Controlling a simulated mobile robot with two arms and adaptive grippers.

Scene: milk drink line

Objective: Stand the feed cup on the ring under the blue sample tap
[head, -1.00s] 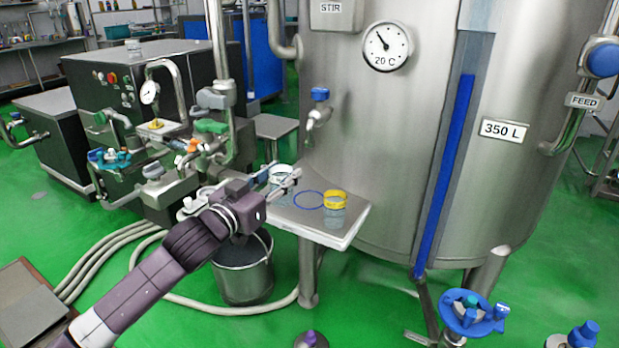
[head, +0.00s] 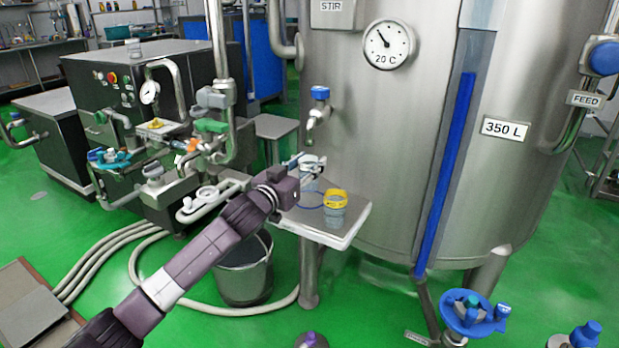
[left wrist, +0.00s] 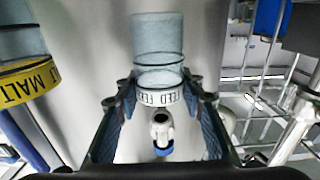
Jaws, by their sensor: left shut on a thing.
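The feed cup (head: 309,182), clear with a white band, stands upright in my left gripper (head: 308,164). In the left wrist view the fingers (left wrist: 160,102) close on both sides of the cup (left wrist: 157,50) at its FEED band, and the cup appears upside down. The blue ring (head: 299,205) is drawn on the small steel shelf. The cup covers part of the ring's far side; I cannot tell whether its base touches the shelf. The blue sample tap (head: 318,108) is on the tank above; it also shows in the left wrist view (left wrist: 162,130).
The yellow-banded MALT cup (head: 335,207) stands on the shelf (head: 328,236) just right of the ring, close to the held cup. The tank wall (head: 400,150) rises behind. A steel bucket (head: 240,278) stands below at left, beside pale hoses.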

